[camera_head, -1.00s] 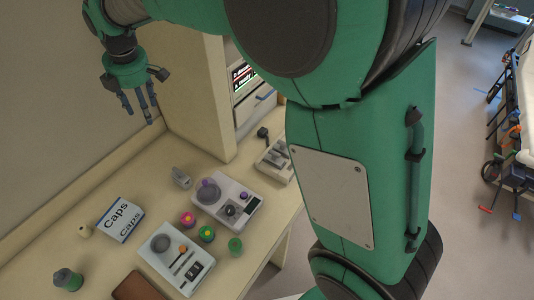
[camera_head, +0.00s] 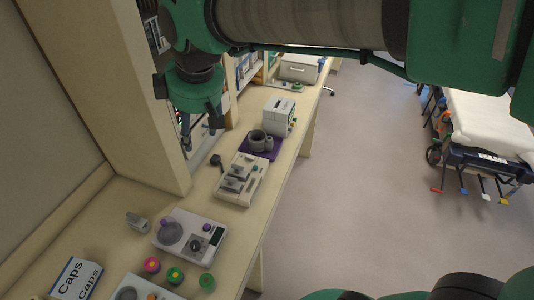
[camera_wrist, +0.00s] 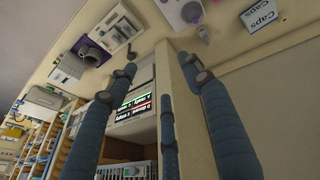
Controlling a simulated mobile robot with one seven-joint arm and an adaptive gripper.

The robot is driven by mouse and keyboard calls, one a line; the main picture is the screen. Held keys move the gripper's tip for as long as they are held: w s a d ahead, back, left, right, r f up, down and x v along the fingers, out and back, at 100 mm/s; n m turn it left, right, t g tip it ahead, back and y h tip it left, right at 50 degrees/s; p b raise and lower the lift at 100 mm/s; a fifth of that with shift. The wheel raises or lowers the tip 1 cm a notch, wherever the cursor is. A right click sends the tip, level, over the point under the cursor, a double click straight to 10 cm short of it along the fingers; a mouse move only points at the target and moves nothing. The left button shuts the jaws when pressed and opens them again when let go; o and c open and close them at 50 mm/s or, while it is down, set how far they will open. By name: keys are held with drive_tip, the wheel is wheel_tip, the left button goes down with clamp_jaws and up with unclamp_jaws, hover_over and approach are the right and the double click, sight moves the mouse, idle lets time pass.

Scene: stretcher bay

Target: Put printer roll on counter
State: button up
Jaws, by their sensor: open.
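The counter (camera_head: 105,208) runs from the lower left to the back in the head view. I cannot pick out the printer roll for certain. Grey round pieces (camera_head: 258,141) stand on a purple mat (camera_head: 272,153) farther along the counter, but I cannot tell whether one is a roll. My gripper (camera_head: 199,132) hangs near the tall partition, above the counter, its fingers apart and empty. In the wrist view my gripper (camera_wrist: 163,78) also shows spread fingers with nothing between them.
A Caps box (camera_head: 75,278), small coloured-top jars (camera_head: 175,276), a white device (camera_head: 188,238) and a grey-white device (camera_head: 241,180) stand on the counter. A white box-shaped device (camera_head: 279,117) is farther back. The partition (camera_head: 150,110) rises beside my arm. Open floor (camera_head: 340,190) lies to the right, before a stretcher (camera_head: 485,120).

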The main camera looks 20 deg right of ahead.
drive_tip(key=s+d+f+m, duration=0.2)
drive_tip(key=s+d+m, duration=0.3)
drive_tip(key=s+d, duration=0.2)
drive_tip(key=s+d+f+m+t+h, duration=0.1)
drive_tip(key=s+d+f+m, duration=0.2)
drive_tip(key=s, duration=0.8)
drive_tip(key=d+m, duration=0.2)
drive_tip(key=d, duration=0.1)
drive_tip(key=shift+s+d+f+t, duration=0.2)
drive_tip(key=shift+d+t, duration=0.1)
drive_tip(key=shift+d, duration=0.1)
wheel_tip(320, 180, down, 12)
drive_tip(key=b, duration=1.1)
drive_tip(key=shift+r+b, duration=0.15)
drive_tip(key=shift+b, duration=0.25)
